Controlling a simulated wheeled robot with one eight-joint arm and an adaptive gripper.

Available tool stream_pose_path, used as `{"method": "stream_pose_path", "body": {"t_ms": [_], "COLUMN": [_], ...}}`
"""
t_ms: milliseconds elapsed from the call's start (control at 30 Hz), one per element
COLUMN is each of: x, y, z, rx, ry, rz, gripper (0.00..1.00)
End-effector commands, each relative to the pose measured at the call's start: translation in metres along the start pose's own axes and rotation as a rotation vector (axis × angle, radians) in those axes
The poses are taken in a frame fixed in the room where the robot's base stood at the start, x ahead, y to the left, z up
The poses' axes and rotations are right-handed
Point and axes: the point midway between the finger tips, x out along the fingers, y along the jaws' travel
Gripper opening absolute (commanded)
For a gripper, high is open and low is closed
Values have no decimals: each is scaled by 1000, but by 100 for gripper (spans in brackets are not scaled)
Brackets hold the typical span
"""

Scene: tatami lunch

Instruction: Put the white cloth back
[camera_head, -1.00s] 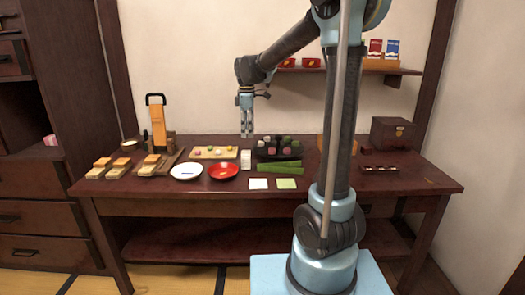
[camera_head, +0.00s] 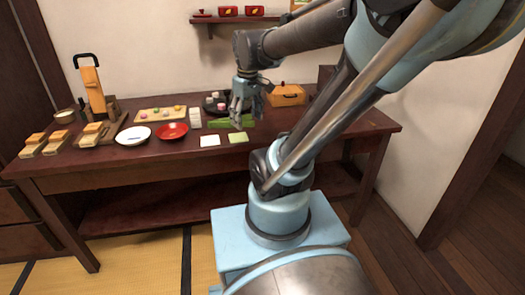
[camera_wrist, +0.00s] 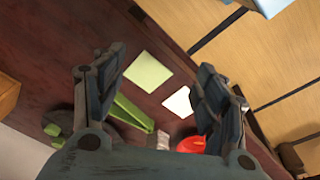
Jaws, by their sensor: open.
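The white cloth (camera_head: 210,141) is a small flat square on the front part of the dark wooden table (camera_head: 290,135). A green square cloth (camera_head: 238,137) lies just to its right. My gripper (camera_head: 240,120) is open and empty, pointing down above the table near the green cloth. In the wrist view, the white cloth (camera_wrist: 179,102) shows partly beside the right finger, and the green cloth (camera_wrist: 147,71) lies between the fingers of my gripper (camera_wrist: 160,72). Neither cloth is touched, as far as I can tell.
A red bowl (camera_head: 172,131) and a white plate (camera_head: 132,135) stand left of the cloths. A tray of small sweets (camera_head: 160,114) and a white block (camera_head: 195,117) sit behind. A wooden box (camera_head: 287,95) is at the back right. The table's right part looks clear.

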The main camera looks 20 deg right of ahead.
Motion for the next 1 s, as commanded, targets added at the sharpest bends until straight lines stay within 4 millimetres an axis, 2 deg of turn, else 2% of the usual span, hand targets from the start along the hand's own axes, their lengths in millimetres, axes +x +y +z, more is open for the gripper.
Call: {"method": "stream_pose_path", "body": {"t_ms": [33,200,400,600,1000], "x": [7,33,60,73,73], "y": [-2,-8,-14,-18,-18], "z": [16,58,93,105,106], "rx": [52,237,407,479,482], "ry": [5,27,48,57,58], "rz": [5,18,29,32,33], "gripper": [66,66,66,66,66]}}
